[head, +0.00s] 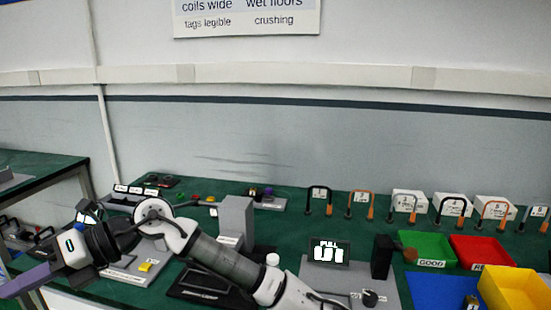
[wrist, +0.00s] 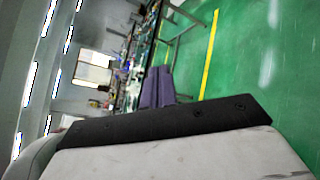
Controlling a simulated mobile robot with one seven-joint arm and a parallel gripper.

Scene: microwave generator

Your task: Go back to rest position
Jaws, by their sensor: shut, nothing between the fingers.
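My arm reaches across the front of the green workbench (head: 330,215) toward the left in the head view. My gripper (head: 12,290) is at the lower left edge of that view, with its purple fingers pointing left, away from the things on the bench. In the wrist view my gripper's purple fingers (wrist: 157,88) lie together, shut, with nothing held. Beyond them are a green floor and a tilted view down the room.
A green tray (head: 432,262) marked GOOD, a red tray (head: 478,246) and a yellow bin (head: 515,290) stand at the right. Several hooked parts stand along the bench back. A grey block (head: 237,220) stands close behind my arm. Another bench (head: 45,170) is at left.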

